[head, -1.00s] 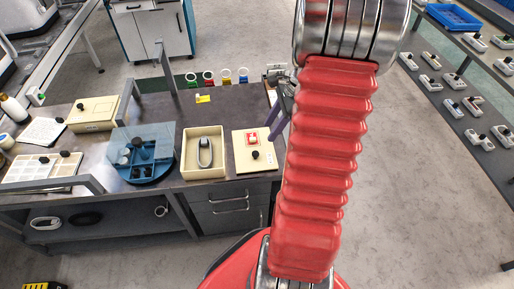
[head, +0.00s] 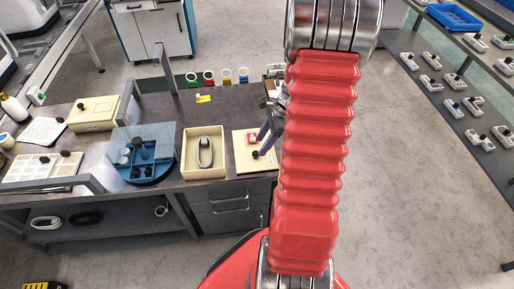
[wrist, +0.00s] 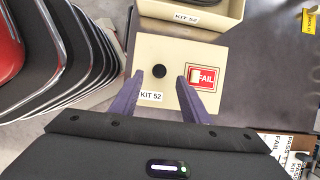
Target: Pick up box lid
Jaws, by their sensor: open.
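The box lid (wrist: 205,50) is a flat cream panel with a black knob (wrist: 158,71), a "KIT 52" label and a red FAIL sticker (wrist: 203,78). It lies on the dark bench, also seen in the head view (head: 241,143). My gripper (wrist: 160,78) is open and empty, its purple fingers over the lid on either side of the knob. I cannot tell their height above it. In the head view my gripper (head: 265,140) partly covers the lid. The open cream box (head: 190,168), also labelled KIT 52 in the wrist view (wrist: 187,17), stands left of the lid and holds a grey device (head: 205,152).
A blue compartment tray (head: 150,172) with a clear cover stands left of the box. A closed cream box (head: 95,113) is farther left. Coloured rings (head: 209,77) line the bench's back edge. A yellow tag (head: 204,99) lies on clear bench behind the box.

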